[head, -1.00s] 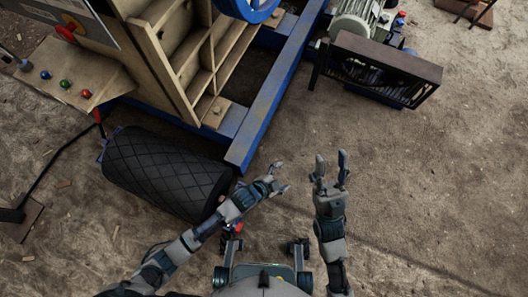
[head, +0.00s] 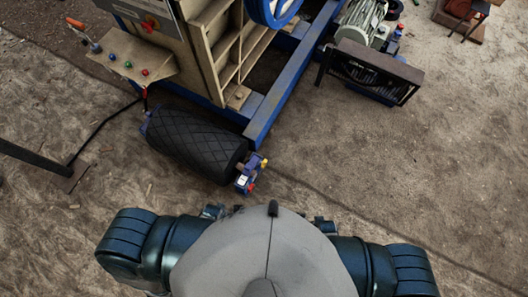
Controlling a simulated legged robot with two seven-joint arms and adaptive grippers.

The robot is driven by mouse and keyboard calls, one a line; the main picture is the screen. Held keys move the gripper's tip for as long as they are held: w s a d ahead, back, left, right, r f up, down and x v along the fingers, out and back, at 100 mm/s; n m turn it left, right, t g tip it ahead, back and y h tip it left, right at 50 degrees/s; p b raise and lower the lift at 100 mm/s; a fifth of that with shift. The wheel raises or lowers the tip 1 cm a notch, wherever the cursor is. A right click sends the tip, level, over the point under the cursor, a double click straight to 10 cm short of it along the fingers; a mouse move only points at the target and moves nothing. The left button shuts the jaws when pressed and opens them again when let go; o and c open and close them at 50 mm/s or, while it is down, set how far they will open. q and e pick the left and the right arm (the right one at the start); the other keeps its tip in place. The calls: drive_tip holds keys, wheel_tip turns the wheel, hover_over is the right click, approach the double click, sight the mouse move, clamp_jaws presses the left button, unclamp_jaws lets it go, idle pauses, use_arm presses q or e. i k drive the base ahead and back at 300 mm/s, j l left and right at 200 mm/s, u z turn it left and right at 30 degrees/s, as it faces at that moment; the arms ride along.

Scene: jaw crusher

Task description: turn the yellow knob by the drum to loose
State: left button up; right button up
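The black drum (head: 197,146) with a diamond-pattern surface lies on the ground at the lower front of the crusher. A small yellow piece (head: 264,162), possibly the yellow knob, shows at the bracket's upper right. It is too small to tell which way it is turned. Neither gripper is in view. Only my body and upper arms show at the bottom, apart from the bracket.
The tan crusher body (head: 208,45) and its blue frame beam (head: 290,85) stand behind the drum. A dark guarded unit (head: 376,72) stands at the right. The dirt ground right of the drum is clear.

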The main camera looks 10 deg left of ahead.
sight(263, 164)
drive_tip(key=k+z, duration=0.2)
drive_tip(key=z, duration=0.25)
drive_tip(key=k+l+z, duration=0.1)
drive_tip(key=z, duration=0.35)
drive_tip(key=i+j, duration=0.1)
drive_tip(key=i, duration=0.5)
drive_tip(key=i+j, duration=0.15)
drive_tip(key=i, duration=0.45)
drive_tip(key=i+j, duration=0.1)
drive_tip(key=i, duration=0.5)
drive_tip(key=i+u, duration=0.3)
drive_tip(key=u, duration=0.2)
drive_tip(key=i+l+u, duration=0.15)
drive_tip(key=u, duration=0.35)
drive_tip(key=i+l+u, duration=0.25)
drive_tip(key=u, duration=0.25)
drive_tip(key=i, duration=0.1)
